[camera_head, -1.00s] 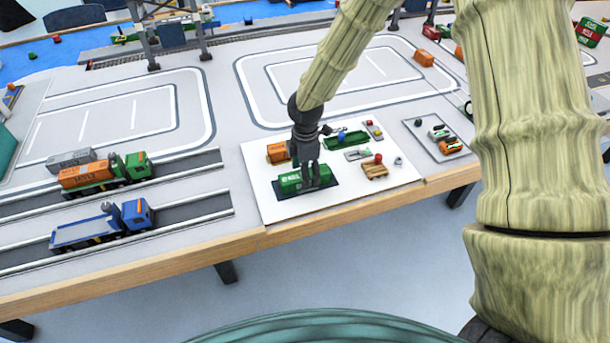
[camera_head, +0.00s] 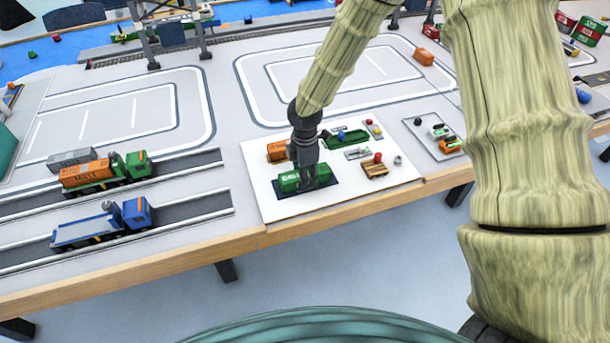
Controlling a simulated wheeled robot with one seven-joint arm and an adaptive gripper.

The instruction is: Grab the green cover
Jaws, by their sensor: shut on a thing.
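The green cover (camera_head: 288,182) looks like a small green container shell with pale lettering. It sits on a dark mat (camera_head: 325,191) at the front of a white board (camera_head: 270,211). My gripper (camera_head: 308,181) points down onto the cover's right part and is shut on it. The fingers hide part of the cover. I see no clear gap between the cover and the mat.
On the board, an orange container (camera_head: 277,151) stands just behind, a green tray (camera_head: 349,137) further back, and a small wooden pallet (camera_head: 375,170) to the right. A blue truck (camera_head: 105,226) and a green-orange truck (camera_head: 105,173) stand at left.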

